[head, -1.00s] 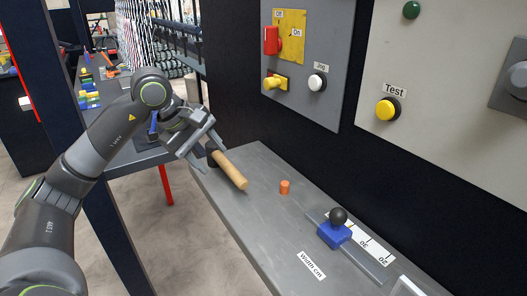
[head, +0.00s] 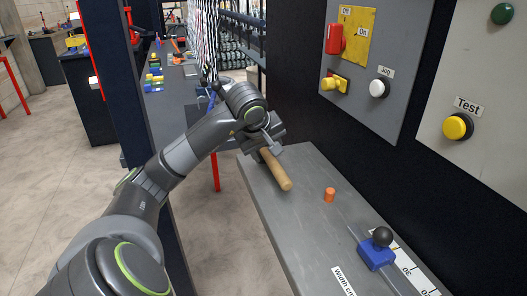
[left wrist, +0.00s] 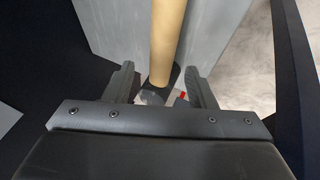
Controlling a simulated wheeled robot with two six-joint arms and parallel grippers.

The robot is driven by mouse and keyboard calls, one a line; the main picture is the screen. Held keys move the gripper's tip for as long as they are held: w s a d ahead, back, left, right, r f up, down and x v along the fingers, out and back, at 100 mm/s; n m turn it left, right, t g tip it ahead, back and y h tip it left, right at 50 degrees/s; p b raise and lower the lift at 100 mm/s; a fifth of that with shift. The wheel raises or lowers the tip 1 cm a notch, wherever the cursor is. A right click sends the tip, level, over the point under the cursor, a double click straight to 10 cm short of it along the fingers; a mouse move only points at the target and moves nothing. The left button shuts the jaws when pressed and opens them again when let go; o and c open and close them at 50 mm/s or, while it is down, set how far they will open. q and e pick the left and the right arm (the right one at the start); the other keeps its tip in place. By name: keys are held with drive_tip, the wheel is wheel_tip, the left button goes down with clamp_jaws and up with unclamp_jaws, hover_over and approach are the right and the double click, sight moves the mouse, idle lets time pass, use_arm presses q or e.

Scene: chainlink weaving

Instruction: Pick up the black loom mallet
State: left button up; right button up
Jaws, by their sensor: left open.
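The black loom mallet has a pale wooden handle (head: 277,171) and lies at the far left end of the grey shelf, its handle pointing toward me. Its black head is mostly hidden by my left gripper (head: 266,146) in the head view. In the left wrist view the handle (left wrist: 167,45) runs down to the dark head, which shows between the two fingers of my left gripper (left wrist: 161,88). The fingers are apart, one on each side of the mallet, with gaps visible. My right gripper is out of view.
The grey shelf (head: 300,235) carries an orange peg (head: 329,195) and a blue slider with a black knob (head: 377,250) beside a ruler strip. A dark wall with a control panel (head: 380,60) rises behind it. The shelf between handle and peg is clear.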

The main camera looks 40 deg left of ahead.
sight(268, 155)
use_arm(q)
drive_tip(key=shift+p+x, duration=0.65)
drive_tip(key=shift+x, duration=2.1)
drive_tip(key=shift+a, duration=0.2)
drive_tip(key=shift+c, duration=0.3)
drive_tip(key=shift+r, duration=0.1)
clamp_jaws()
